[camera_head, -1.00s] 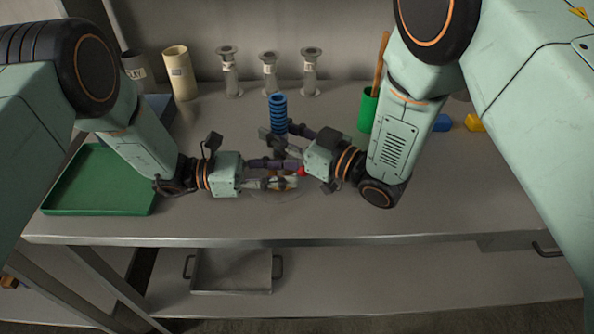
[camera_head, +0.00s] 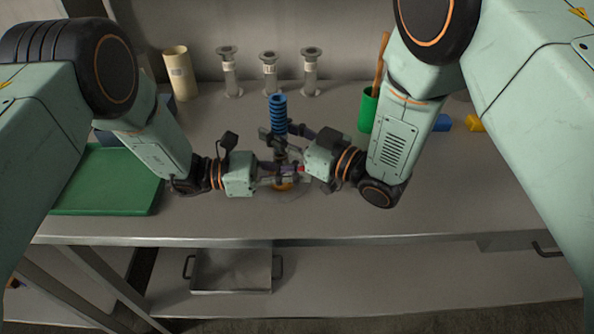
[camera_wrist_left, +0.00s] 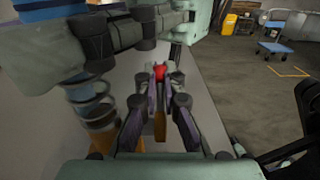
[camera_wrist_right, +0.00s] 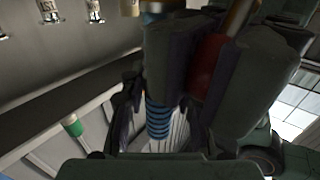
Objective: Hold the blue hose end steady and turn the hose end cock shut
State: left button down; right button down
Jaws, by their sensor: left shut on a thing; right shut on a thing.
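The blue ridged hose end (camera_head: 278,112) stands upright in mid-table. My right gripper (camera_head: 277,141) comes from the right and is shut on it below its ridged top; in the right wrist view the blue ridges (camera_wrist_right: 159,122) show between the fingers. The red part of the cock (camera_head: 301,169) is just in front of the hose. My left gripper (camera_head: 293,168) comes from the left and is shut on the cock; in the left wrist view the red part (camera_wrist_left: 159,72) shows between its fingertips. The grippers crowd together and hide most of the cock's body.
A green tray (camera_head: 110,203) lies at the left. Several flanged glass pieces (camera_head: 269,72) and a beige cylinder (camera_head: 180,75) stand at the back. A green cup (camera_head: 368,108) with a wooden handle stands behind the right arm. The front of the table is clear.

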dwell(0.3)
pick_arm(q)
jog(key=shift+d+f+y, duration=0.1)
jog(key=shift+d+y, duration=0.05)
jog(key=shift+y, duration=0.55)
jog(key=shift+d+f+y, duration=0.1)
jog(key=shift+f+y, duration=0.2)
jog(key=shift+y, duration=0.4)
jog(key=shift+d+f+y, duration=0.1)
jog(key=shift+f+y, duration=0.15)
jog(key=shift+y, duration=0.45)
jog(key=c, duration=1.5)
grip_release()
jog(key=v, duration=1.2)
